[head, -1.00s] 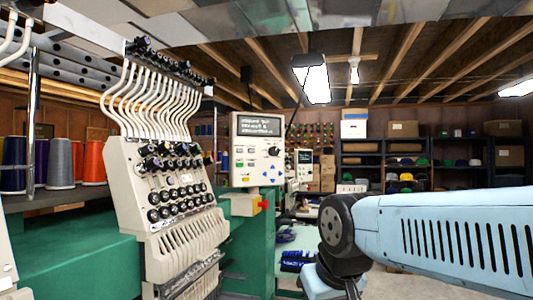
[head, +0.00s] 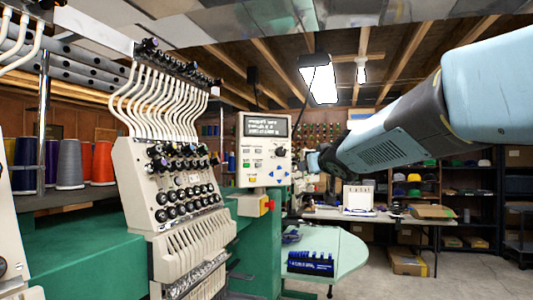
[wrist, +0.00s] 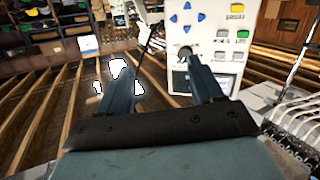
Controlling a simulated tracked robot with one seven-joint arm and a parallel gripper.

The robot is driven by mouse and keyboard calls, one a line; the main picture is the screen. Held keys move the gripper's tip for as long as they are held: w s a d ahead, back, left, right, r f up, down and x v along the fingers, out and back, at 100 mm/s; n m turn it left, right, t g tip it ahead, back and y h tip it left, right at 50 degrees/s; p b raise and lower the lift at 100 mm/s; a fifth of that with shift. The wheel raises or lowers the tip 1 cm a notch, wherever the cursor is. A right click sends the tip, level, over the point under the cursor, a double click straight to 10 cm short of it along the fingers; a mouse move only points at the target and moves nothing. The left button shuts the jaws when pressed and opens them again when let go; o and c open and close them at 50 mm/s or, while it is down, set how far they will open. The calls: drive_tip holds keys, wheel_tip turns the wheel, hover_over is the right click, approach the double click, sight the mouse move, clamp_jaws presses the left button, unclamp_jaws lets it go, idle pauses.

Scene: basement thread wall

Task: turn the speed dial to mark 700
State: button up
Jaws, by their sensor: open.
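The speed dial (head: 280,151) is a small dark round knob at the right side of the cream control panel (head: 247,177), below its lit screen. In the wrist view, which is upside down, the dial (wrist: 185,52) shows just beyond the tip of the right-hand finger, which partly overlaps it. Its marks are too small to read. My gripper (wrist: 157,68) is open and empty, its two fingers spread. The dial is not between the fingers. In the head view my arm reaches in from the right, and its end is close to the panel's right side.
The cream embroidery head (head: 175,185) with thread tubes and several knobs stands left of the panel. A red and yellow switch (head: 267,205) sits below the panel. A table (head: 330,258) with a blue item (head: 310,264) lies right of it. Shelves stand at the back.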

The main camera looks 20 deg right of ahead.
sight(282, 151)
drive_tip(key=w+a+r+n+y, duration=0.1)
drive_tip(key=w, duration=0.5)
drive_tip(key=w+r+n+t+y, duration=0.1)
drive_tip(key=w, duration=0.6)
drive_tip(key=w+a+r+n+y, duration=0.1)
drive_tip(key=w+r+y, duration=0.1)
drive_tip(key=w, duration=0.5)
drive_tip(key=shift+a+r+t, duration=0.1)
drive_tip(key=shift+a+t, duration=0.2)
drive_tip(key=shift+a, duration=0.05)
drive_tip(key=shift+c, duration=0.4)
drive_tip(key=c, duration=1)
drive_tip(key=shift+n, duration=0.3)
